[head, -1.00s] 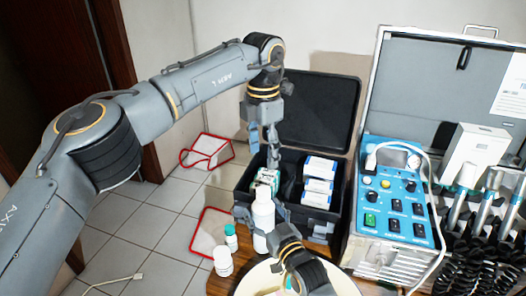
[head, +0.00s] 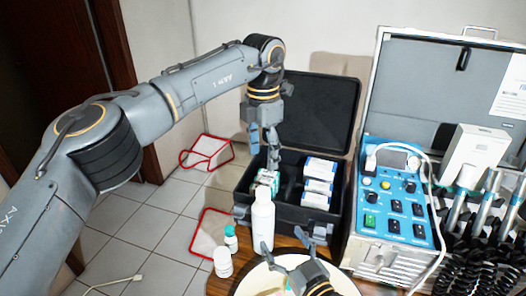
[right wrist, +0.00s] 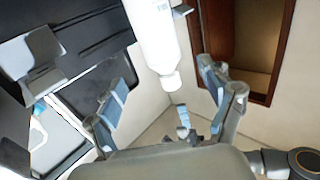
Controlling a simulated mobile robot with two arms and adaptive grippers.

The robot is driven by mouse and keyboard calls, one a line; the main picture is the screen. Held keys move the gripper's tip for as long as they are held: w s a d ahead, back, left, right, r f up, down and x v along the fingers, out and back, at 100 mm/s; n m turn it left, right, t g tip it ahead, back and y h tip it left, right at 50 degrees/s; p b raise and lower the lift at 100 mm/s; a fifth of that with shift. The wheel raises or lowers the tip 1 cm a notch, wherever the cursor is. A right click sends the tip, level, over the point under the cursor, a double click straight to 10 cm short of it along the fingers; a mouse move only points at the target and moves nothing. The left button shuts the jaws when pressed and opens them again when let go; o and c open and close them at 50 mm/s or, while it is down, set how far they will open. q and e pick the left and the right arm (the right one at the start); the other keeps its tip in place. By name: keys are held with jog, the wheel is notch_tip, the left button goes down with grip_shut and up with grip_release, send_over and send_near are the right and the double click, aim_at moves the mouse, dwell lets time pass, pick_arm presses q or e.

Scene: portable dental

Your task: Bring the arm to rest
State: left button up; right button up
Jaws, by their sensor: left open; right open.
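My left gripper (head: 272,150) hangs open, pointing down over the open black case (head: 330,222), above a small green-and-white box (head: 268,180) in its left part. Whether its fingers touch anything inside is hard to tell. My right gripper (head: 291,255) is open and empty low in the head view, over a pale round dish (head: 250,283). A white bottle (head: 262,222) stands upright just beyond it. The bottle also shows in the right wrist view (right wrist: 155,40), ahead of and apart from the open right fingers (right wrist: 170,95).
Two small white bottles (head: 222,262) stand left on the wooden table (head: 218,287). White-and-blue boxes (head: 318,180) fill the case's right part. A silver dental unit (head: 395,205) with corded handpieces stands at the right. Red-edged white items (head: 207,150) lie on the tiled floor.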

jog(key=shift+s+d, duration=0.3)
jog(key=shift+s, duration=0.2)
jog(key=shift+r, duration=0.1)
